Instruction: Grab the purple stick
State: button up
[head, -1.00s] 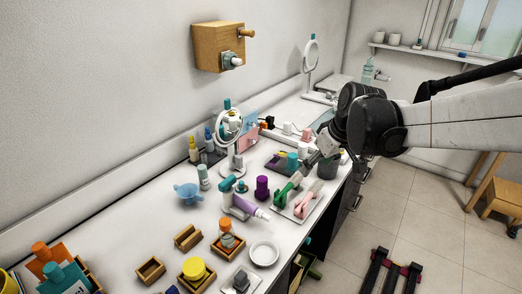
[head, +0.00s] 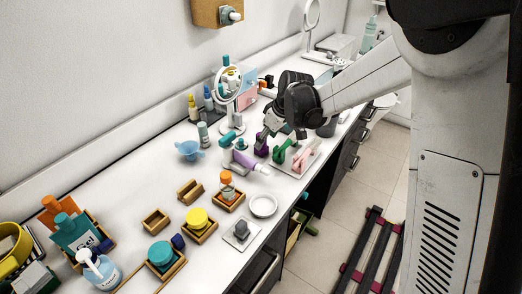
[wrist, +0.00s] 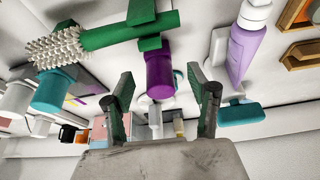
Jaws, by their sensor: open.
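The purple stick (head: 261,148) is a short upright purple cylinder on the white vanity top. In the wrist view the purple stick (wrist: 160,77) shows between my gripper's two spread fingers, beyond their tips. My gripper (wrist: 162,86) is open and empty. In the head view my gripper (head: 266,136) is tilted down right beside the purple stick and partly covers it. I cannot tell whether a finger touches it.
A lilac bottle (head: 249,164) lies in front. A round mirror (head: 228,84) stands behind left. Wooden boxes (head: 190,191) and a white dish (head: 263,205) sit nearer the front.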

aim_at(261, 150)
jog(key=shift+x, duration=3.1)
jog(key=shift+w, duration=0.1)
